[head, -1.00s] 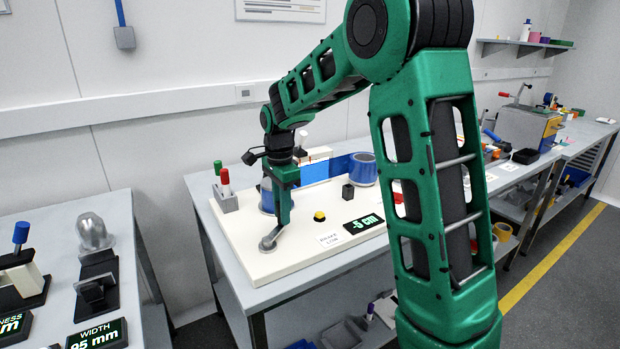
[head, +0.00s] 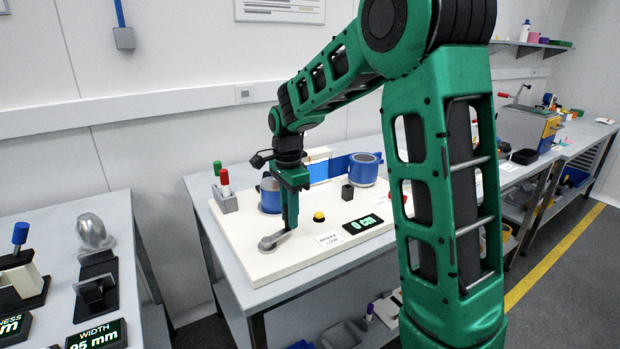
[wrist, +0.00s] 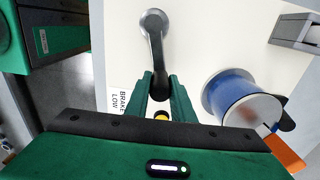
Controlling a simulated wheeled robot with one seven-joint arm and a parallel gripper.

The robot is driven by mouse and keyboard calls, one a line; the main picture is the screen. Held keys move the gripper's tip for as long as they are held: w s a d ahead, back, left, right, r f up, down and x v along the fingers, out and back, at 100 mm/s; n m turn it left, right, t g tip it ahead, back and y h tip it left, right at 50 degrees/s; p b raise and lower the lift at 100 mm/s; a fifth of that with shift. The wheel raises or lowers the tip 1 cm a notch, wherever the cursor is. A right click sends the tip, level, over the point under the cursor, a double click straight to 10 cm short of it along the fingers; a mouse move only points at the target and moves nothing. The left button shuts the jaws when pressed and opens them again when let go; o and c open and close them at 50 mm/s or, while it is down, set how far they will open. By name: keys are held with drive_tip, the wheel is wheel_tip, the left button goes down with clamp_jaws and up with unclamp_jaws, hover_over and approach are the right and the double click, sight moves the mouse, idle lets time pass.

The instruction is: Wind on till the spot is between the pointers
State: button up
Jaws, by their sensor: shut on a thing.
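The crank (head: 267,243) lies on the cream board (head: 262,266), a grey hub with a short arm. My gripper (head: 290,228) is shut on its handle end. In the wrist view the crank (wrist: 153,45) runs from its hub at the top down between the fingers of my gripper (wrist: 160,98). A blue reel (head: 270,200) stands just behind my gripper, and a second blue reel (head: 366,172) stands at the right. A blue web (head: 338,165) spans the back by a lit panel. The display (head: 363,224) reads 0 cm. I cannot make out the spot or the pointers.
A yellow button (head: 319,216) and a "brake low" card (head: 329,239) lie right of my gripper. A grey block (head: 225,199) with red and green pegs is at the left. A small black block (head: 347,191) stands before the right reel.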

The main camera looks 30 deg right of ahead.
drive_tip(key=shift+s+d, duration=0.1)
idle(0.3)
drive_tip(key=shift+s+d, duration=0.1)
drive_tip(key=shift+s, duration=0.55)
drive_tip(key=shift+s, duration=0.7)
drive_tip(key=shift+s, duration=0.7)
